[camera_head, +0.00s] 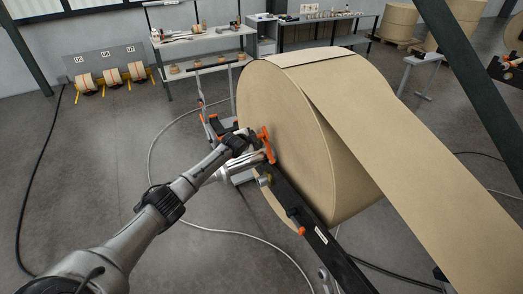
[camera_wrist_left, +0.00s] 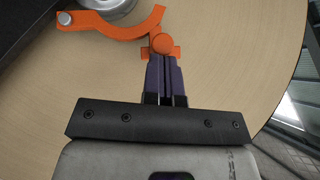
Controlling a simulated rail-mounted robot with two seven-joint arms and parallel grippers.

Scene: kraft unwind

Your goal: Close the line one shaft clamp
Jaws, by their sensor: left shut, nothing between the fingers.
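The orange shaft clamp (camera_head: 266,146) is at the near face of the big kraft roll (camera_head: 292,125), by the end of the black arm (camera_head: 292,200). In the left wrist view the clamp's curved orange piece (camera_wrist_left: 112,32) runs beside the silver shaft end (camera_wrist_left: 104,5). An orange round knob (camera_wrist_left: 163,44) sits at its right end. My left gripper (camera_wrist_left: 163,60) has its dark purple fingers together, with the tips at the knob and nothing between them. In the head view my left gripper (camera_head: 262,152) is partly hidden among the clamp parts. My right gripper is not seen.
A kraft web (camera_head: 410,140) runs from the roll down to the right. Another orange lever (camera_head: 297,221) sits lower on the black arm. Workbenches (camera_head: 205,40) stand behind, and a rack with small rolls (camera_head: 110,75) is at back left. Cables cross the otherwise open floor (camera_head: 90,170) at left.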

